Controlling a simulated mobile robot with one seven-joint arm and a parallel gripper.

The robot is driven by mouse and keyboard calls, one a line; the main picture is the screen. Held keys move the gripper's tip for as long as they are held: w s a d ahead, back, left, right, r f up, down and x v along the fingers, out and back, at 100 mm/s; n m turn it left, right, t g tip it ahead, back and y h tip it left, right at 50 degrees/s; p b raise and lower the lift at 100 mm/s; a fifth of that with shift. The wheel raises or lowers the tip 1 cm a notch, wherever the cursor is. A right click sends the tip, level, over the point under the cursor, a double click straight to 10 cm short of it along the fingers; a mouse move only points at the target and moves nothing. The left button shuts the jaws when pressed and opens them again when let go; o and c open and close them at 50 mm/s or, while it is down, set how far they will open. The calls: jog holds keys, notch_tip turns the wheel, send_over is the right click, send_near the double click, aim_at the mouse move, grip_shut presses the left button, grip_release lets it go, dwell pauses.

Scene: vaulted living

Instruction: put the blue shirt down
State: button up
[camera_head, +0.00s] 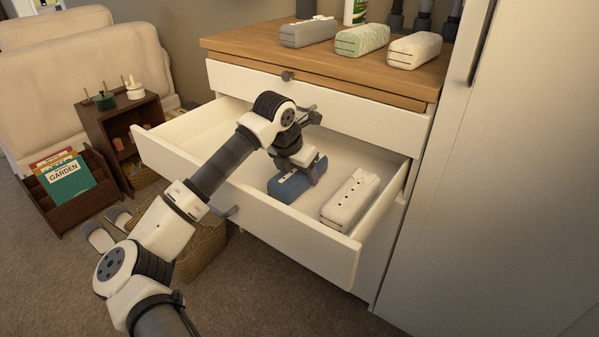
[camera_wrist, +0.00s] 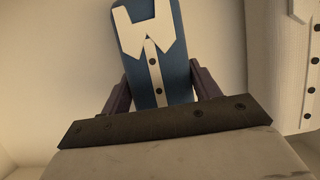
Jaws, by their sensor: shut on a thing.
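The blue shirt (camera_head: 291,184) is a folded blue block with a white collar and a buttoned strip. It is inside the open white drawer (camera_head: 293,232), left of a white shirt. My gripper (camera_head: 300,170) reaches down into the drawer and is shut on the blue shirt. In the wrist view the blue shirt (camera_wrist: 158,60) stands between my two fingers (camera_wrist: 160,88). Whether its underside touches the drawer floor is hidden.
A folded white shirt (camera_head: 350,198) lies on the drawer's right side; the left side is bare. Grey, green and cream folded garments (camera_head: 361,40) lie on the wooden top (camera_head: 270,55). A tall white cabinet (camera_head: 490,170) stands close on the right. A wicker basket (camera_head: 203,248) is below.

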jog(key=o, duration=1.1)
jog(key=shift+c, duration=0.2)
jog(key=shift+s+a+r, duration=0.1)
jog(key=shift+r, duration=0.45)
jog(key=p+v, duration=0.1)
jog(key=v, duration=1)
jog(key=shift+s+p, duration=0.1)
jog(key=shift+p, duration=0.3)
